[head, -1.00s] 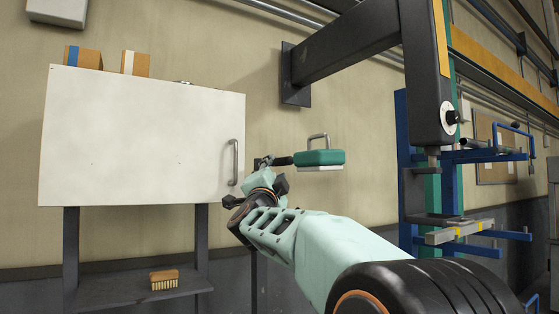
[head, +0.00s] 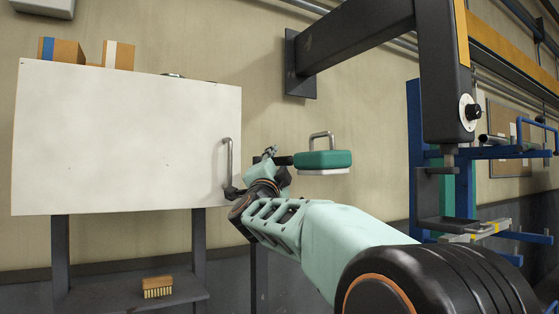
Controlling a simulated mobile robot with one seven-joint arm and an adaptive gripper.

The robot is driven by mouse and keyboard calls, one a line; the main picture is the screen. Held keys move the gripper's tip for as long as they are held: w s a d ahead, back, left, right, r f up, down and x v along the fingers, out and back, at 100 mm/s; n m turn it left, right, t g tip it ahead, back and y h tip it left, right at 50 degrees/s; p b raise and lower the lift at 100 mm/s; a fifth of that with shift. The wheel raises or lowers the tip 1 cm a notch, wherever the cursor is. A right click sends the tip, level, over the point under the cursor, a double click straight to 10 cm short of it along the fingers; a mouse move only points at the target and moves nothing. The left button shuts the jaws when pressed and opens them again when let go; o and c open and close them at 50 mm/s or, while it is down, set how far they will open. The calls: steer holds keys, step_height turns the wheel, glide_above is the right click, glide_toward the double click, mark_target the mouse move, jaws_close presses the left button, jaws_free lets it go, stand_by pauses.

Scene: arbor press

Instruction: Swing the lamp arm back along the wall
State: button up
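The lamp head (head: 322,160) is a green box with a white underside and a grey handle on top. It hangs in front of the wall, right of the white cabinet. A short dark piece of the lamp arm (head: 283,160) runs left from it, and the rest is hidden behind my wrist. My gripper (head: 258,180) points away from the camera, just left of and below the lamp head. A dark part of it overlaps the lower end of the cabinet handle in the picture. I cannot tell whether it touches anything. Its fingertips are mostly hidden.
The white cabinet (head: 120,140) with its grey door handle (head: 228,165) stands at left, with boxes (head: 62,50) on top. A brush (head: 157,287) lies on the shelf below. The dark press (head: 445,80) and blue rack (head: 415,130) stand at right. Bare wall shows behind the lamp.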

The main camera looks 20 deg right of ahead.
steer(key=shift+c, duration=0.4)
jaws_close()
steer(key=shift+d+b, duration=0.1)
steer(key=shift+b, duration=0.45)
